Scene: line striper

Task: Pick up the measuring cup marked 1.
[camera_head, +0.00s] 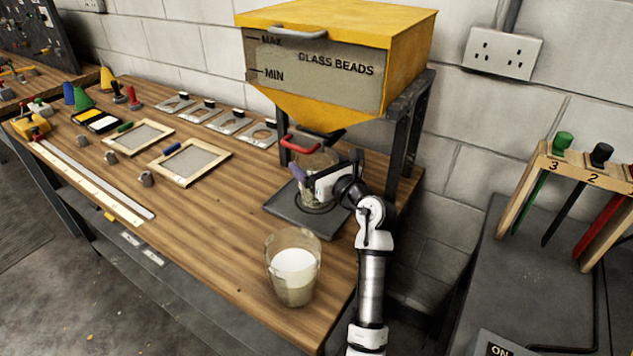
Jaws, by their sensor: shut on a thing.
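A clear measuring cup (311,200) is on or just above the dark square plate (284,207) under the glass beads hopper. My gripper (300,177) is at this cup and shut on it, with a purple finger on its left side; my wrist covers part of the cup. Whether the cup touches the plate I cannot tell. A second clear measuring cup (293,272), partly full of white material, stands upright near the bench's front corner, apart from my gripper. I can read no number on either cup.
The yellow hopper (330,55) with its red handle (301,143) hangs close above my gripper, with dark frame legs beside it. Wooden framed screens (191,160) and metal plates (229,123) lie left. A numbered rack (593,178) stands right. Bench left of the front cup is clear.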

